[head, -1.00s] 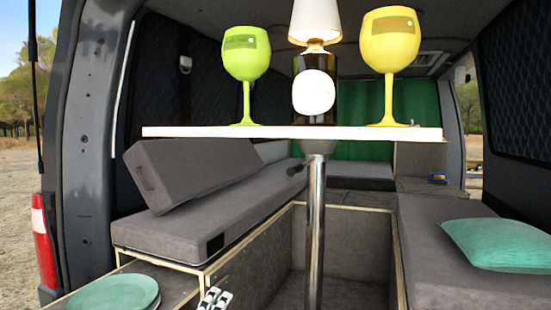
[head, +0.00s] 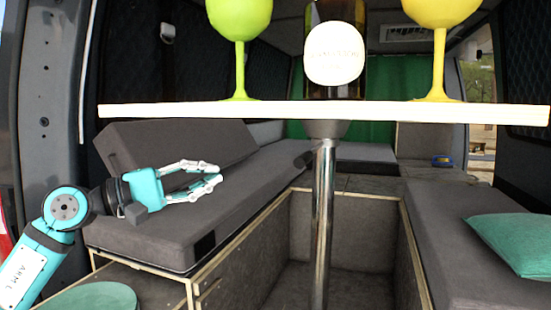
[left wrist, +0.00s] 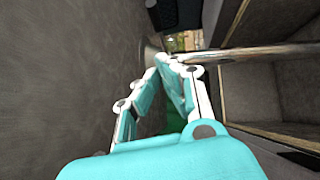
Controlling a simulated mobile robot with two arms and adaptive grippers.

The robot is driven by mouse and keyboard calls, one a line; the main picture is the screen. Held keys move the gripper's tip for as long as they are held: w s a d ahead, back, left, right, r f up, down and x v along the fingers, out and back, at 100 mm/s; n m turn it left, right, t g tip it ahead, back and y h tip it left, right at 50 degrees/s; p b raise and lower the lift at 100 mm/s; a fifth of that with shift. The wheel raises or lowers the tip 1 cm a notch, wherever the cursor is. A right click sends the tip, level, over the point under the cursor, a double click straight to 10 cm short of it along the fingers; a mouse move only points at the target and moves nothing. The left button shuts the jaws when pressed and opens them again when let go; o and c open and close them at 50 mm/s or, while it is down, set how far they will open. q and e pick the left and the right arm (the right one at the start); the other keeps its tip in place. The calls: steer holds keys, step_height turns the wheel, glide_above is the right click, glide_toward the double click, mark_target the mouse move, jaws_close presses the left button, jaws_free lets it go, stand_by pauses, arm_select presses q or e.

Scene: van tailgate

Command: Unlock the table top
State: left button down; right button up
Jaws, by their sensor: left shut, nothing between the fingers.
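The table top (head: 300,110) is a thin pale board seen edge-on across the head view. It rests on a shiny metal post (head: 323,220) with a dark collar under the board. A small dark lever (head: 305,158) sticks out to the left near the top of the post. My left gripper (head: 217,177) is shut and empty, left of the post and lower than the board, in front of the grey bench cushion. In the left wrist view its fingertips (left wrist: 166,60) meet, and the post (left wrist: 265,54) runs across at the right. My right gripper is not in view.
A green glass (head: 240,50), a bottle (head: 336,55) and a yellow glass (head: 440,50) stand on the board. A grey bench (head: 160,225) lies left, another with a teal pillow (head: 515,243) right. The floor well is open.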

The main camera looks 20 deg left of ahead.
arm_select(q)
steer(key=p, duration=0.6)
glide_toward(312, 153)
steer(key=w+a, duration=0.2)
steer(key=a, duration=0.1)
steer(key=d, duration=0.1)
steer(key=d+p, duration=0.1)
steer(key=d, duration=0.1)
steer(key=d+p, duration=0.1)
steer(key=shift+w+d+r, duration=0.2)
steer(key=shift+w+d, duration=0.15)
steer(key=shift+w, duration=0.05)
